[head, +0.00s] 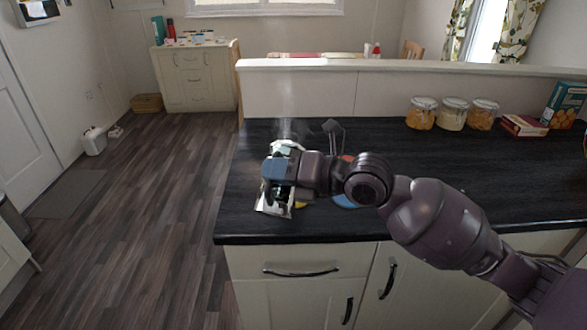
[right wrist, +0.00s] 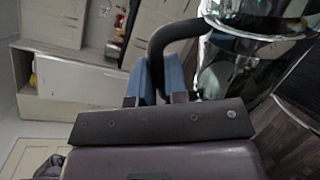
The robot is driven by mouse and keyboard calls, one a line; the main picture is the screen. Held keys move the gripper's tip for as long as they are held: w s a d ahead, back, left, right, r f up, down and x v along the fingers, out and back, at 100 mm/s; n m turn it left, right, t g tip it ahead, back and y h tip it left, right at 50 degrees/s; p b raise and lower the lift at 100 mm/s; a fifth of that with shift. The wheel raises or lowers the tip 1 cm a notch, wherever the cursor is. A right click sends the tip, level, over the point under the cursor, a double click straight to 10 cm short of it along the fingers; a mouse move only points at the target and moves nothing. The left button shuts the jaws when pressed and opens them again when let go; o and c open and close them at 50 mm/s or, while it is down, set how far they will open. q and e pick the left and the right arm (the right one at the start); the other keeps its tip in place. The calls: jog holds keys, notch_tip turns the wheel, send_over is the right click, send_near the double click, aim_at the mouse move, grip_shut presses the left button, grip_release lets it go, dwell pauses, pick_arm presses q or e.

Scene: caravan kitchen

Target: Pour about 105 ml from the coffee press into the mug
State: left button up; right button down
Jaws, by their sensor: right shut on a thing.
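The coffee press (head: 268,207), with shiny metal and dark glass, is at the left end of the black counter, partly hidden by my right gripper (head: 279,172). In the right wrist view my blue fingertips (right wrist: 163,80) are shut on its black handle, beside the chrome band and glass body of the press (right wrist: 240,62). The press leans a little in the head view; I cannot tell if its base touches the counter. No mug can be made out for certain; my right gripper and arm cover that part of the counter. My left gripper is not in view.
A blue item (head: 344,201) and a small yellow item (head: 300,205) show partly beneath my right arm. A dark upright object (head: 333,128) stands behind it. Jars (head: 452,113) and boxes (head: 523,125) stand at the back right. The counter's (head: 480,170) right part is clear.

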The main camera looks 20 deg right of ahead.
notch_tip(320, 180, down, 2)
jog(key=shift+a+n+b, duration=0.1)
jog(key=shift+n+b, duration=0.4)
jog(key=shift+b, duration=0.05)
jog(key=shift+s+a+f, duration=0.1)
jog(key=shift+s+f, duration=0.05)
jog(key=shift+f, duration=0.05)
jog(key=shift+s+n+t, duration=0.15)
jog(key=shift+n+t, duration=0.15)
jog(key=shift+n, duration=0.1)
dwell(0.6)
jog(key=shift+a+f+b, duration=0.1)
jog(key=shift+f+b, duration=0.05)
jog(key=shift+b, duration=0.15)
